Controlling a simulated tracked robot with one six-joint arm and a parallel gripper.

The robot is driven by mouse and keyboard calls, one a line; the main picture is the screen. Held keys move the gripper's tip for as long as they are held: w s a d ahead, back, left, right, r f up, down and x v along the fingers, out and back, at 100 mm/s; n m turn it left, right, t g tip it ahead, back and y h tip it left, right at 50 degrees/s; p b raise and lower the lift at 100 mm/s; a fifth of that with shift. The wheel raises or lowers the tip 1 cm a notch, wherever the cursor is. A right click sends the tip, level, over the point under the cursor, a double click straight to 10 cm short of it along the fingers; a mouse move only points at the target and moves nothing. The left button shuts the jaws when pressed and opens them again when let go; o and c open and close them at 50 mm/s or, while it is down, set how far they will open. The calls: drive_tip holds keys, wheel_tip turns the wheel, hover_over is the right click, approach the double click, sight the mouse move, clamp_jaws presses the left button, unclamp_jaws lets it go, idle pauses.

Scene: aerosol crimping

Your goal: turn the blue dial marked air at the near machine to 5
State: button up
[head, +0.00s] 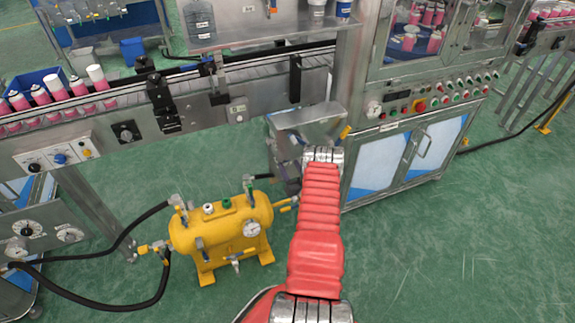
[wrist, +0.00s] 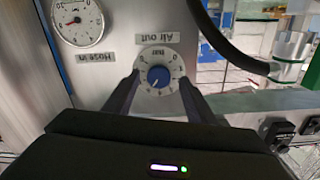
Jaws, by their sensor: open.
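In the wrist view, a blue dial (wrist: 158,77) sits on a round white scale plate on a grey panel. The label above it reads "Air out" upside down, and "bar" shows on the scale. A pale pointer mark shows on the knob, but the number it points to is too small to tell. My gripper (wrist: 160,80) is open, with one dark finger to the left of the knob and one to the right. I cannot tell whether the fingers touch the plate. In the head view my red arm hides the gripper, and this dial is not clearly seen there.
A round pressure gauge (wrist: 78,20) is left of the dial, above a "Hose in" label. A black hose (wrist: 228,50) curves past on the right. In the head view, a yellow tank (head: 222,232) stands left of my arm. Green floor is free at right.

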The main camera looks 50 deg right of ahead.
drive_tip(key=shift+x, duration=1.15)
drive_tip(key=shift+c, duration=0.2)
drive_tip(key=c, duration=1)
drive_tip(key=shift+n, duration=0.4)
drive_tip(key=o, duration=1)
drive_tip(key=shift+o, duration=0.2)
drive_tip(key=shift+s, duration=0.1)
